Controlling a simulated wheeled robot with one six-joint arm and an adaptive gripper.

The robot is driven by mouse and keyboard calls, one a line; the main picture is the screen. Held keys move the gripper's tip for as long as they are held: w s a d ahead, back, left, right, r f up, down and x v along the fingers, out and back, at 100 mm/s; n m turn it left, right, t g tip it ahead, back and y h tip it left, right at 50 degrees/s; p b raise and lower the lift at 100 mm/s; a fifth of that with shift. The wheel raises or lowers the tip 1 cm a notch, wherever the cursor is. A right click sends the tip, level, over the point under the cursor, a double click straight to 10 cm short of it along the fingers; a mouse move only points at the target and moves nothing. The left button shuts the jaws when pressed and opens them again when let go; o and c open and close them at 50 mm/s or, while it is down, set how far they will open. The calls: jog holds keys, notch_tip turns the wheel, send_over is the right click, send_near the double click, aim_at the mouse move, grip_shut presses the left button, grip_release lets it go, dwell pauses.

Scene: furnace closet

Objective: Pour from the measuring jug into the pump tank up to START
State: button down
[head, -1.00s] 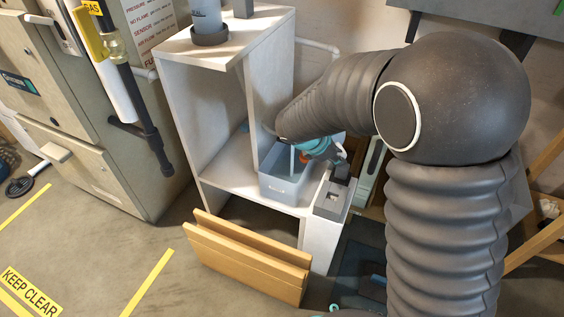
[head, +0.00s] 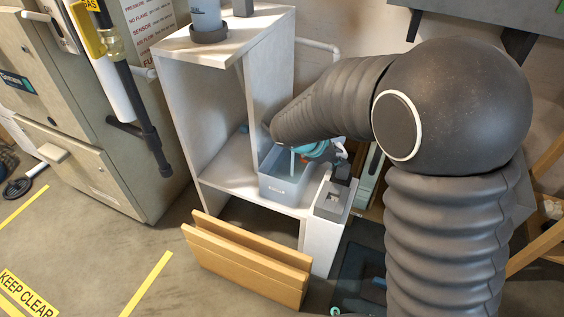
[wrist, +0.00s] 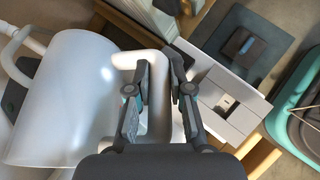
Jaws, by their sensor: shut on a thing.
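The measuring jug (wrist: 68,100) is a translucent white vessel that fills the left of the wrist view. My gripper (wrist: 157,85) is shut on the jug's white handle (wrist: 126,60), with a finger on either side. In the head view my arm hides most of the jug, and only teal parts of my gripper (head: 318,150) show. The pump tank (head: 284,190) is a blue-grey open box on the low shelf, with a thin white upright inside and a small dark mark on its front. My gripper is over its right rear side. I cannot make out the liquid level or a START line.
A white shelf unit (head: 222,178) surrounds the tank on the left. A grey box (head: 333,200) stands right of the tank. Tan boards (head: 245,262) lean in front below.

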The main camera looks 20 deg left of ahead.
jog(key=shift+t+h+b, duration=0.3)
jog(key=shift+h+b, duration=0.1)
jog(key=shift+b, duration=0.55)
dwell(0.6)
jog(key=shift+r+p, duration=0.3)
jog(key=shift+p, duration=0.25)
jog(key=p, duration=0.1)
jog(key=g+y+p, duration=0.1)
jog(key=p, duration=0.1)
jog(key=shift+d+r, duration=0.1)
jog(key=shift+r, duration=0.2)
jog(key=r+p, duration=0.1)
jog(key=p, duration=0.2)
jog(key=shift+r+g+y+p, duration=0.15)
jog(key=shift+g+y+p, duration=0.15)
jog(key=shift+g+y, duration=0.1)
jog(key=p, duration=0.2)
jog(key=shift+r+g+y+p, duration=0.25)
jog(key=shift+g+y+p, duration=0.05)
jog(key=shift+y+p, duration=0.1)
jog(key=shift+f, duration=0.3)
jog(key=shift+y, duration=0.3)
jog(key=shift+g, duration=0.5)
